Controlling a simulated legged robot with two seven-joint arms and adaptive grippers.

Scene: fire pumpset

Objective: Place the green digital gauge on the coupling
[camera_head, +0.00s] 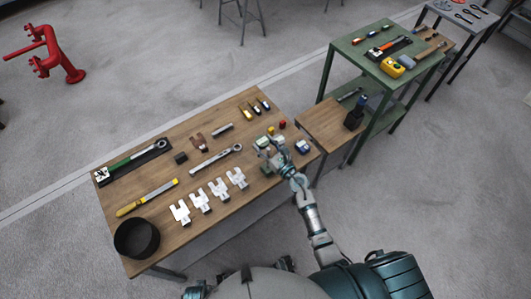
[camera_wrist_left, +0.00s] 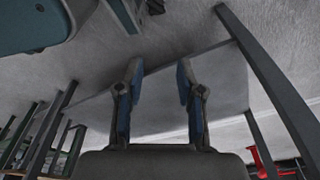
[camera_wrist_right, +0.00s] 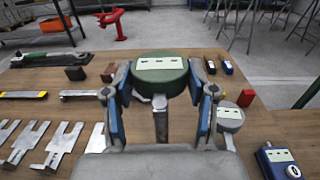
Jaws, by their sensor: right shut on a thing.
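The green digital gauge (camera_wrist_right: 160,72) is round, with a pale display on top and a metal stem below. My right gripper (camera_wrist_right: 159,88) is shut on it, with one blue-padded finger on each side. In the head view my right gripper (camera_head: 268,148) is over the right part of the wooden table and partly hides the gauge. I cannot tell whether the stem touches the table. My left gripper (camera_wrist_left: 156,88) is open and empty, low beside table legs and over the grey floor. I cannot make out which thing is the coupling.
The wooden table (camera_head: 160,206) bears a grey round gauge (camera_wrist_right: 230,118), a blue device (camera_wrist_right: 277,160), a wrench (camera_head: 216,158), several white forked plates (camera_head: 200,200) and a black bowl (camera_head: 136,238). A green tool table (camera_head: 350,48) stands at the right. Red piping (camera_head: 52,52) stands at the far left.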

